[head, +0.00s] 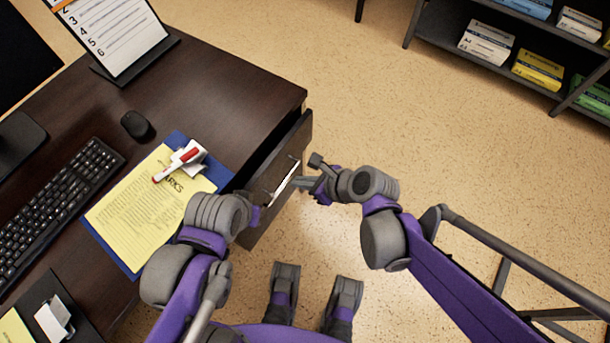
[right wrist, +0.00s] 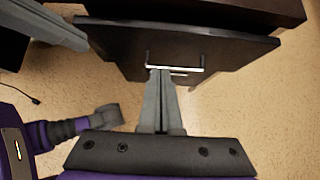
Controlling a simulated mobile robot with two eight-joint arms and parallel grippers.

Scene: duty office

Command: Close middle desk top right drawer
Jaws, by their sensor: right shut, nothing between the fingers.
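The dark brown desk (head: 235,75) has its top right drawer (head: 278,190) standing out a little from the desk body. The drawer front also shows in the right wrist view (right wrist: 115,45), with its bright metal handle (right wrist: 175,67). In the head view the handle (head: 284,180) is on the outer face. My right gripper (head: 297,182) is shut and empty, its fingertips at the handle; I cannot tell whether they touch it. It also shows in the right wrist view (right wrist: 160,76). My left gripper (head: 257,207) is beside the drawer's near end, its fingers mostly hidden by its own arm.
On the desk are a keyboard (head: 60,195), a mouse (head: 136,124), a blue clipboard (head: 210,170) with yellow paper, a red-and-white item (head: 180,163) and a document stand (head: 110,40). A shelf (head: 440,30) stands at the upper right.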

